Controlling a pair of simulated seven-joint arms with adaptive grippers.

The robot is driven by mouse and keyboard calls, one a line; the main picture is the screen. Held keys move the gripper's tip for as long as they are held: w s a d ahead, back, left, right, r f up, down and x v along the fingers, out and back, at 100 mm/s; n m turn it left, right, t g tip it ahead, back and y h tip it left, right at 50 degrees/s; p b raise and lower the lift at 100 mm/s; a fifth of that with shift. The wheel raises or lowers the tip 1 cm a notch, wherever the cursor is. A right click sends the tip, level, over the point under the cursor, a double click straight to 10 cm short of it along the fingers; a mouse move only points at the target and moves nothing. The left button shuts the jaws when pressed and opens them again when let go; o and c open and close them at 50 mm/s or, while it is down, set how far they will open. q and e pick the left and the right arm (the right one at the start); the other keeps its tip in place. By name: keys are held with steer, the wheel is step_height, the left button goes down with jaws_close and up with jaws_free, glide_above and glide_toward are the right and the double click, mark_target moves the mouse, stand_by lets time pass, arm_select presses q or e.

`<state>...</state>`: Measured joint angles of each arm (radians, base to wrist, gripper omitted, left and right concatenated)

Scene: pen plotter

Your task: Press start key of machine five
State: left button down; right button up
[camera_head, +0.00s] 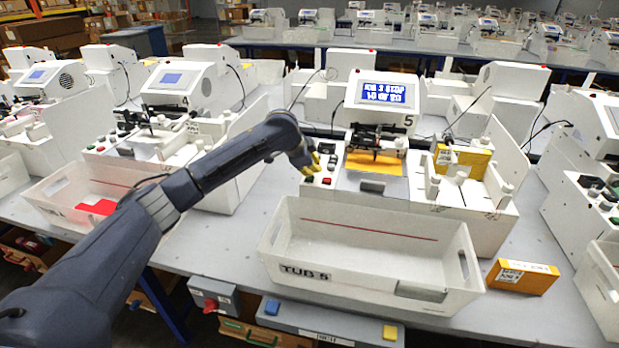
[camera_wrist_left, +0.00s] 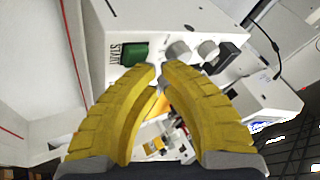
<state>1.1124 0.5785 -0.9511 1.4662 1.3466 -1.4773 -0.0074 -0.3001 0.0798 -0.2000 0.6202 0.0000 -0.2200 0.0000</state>
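Machine five (camera_head: 382,93) stands behind the tub, with a lit blue screen and a "5" on its body. Its green start key (camera_wrist_left: 134,54), labelled START, shows in the left wrist view on the white key panel, just ahead of the fingertips and slightly left. In the head view the key panel (camera_head: 318,176) is at the machine's front left, partly covered by my left gripper (camera_head: 311,163). The yellow fingers of this gripper (camera_wrist_left: 160,70) curve in until their tips nearly meet, with nothing between them. Whether they touch the panel is unclear. My right gripper is not in view.
A white tub (camera_head: 345,275) marked TUB 5 stands in front of the machine. A yellow box (camera_head: 522,276) lies right of it. Grey knobs (camera_wrist_left: 178,50) and a dark switch (camera_wrist_left: 218,58) sit beside the start key. Similar machines (camera_head: 185,80) stand on either side.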

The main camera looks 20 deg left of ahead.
arm_select(q)
steer(key=shift+f, duration=0.45)
stand_by(0.6)
steer(key=shift+r, duration=0.9)
steer(key=shift+r, duration=2.5)
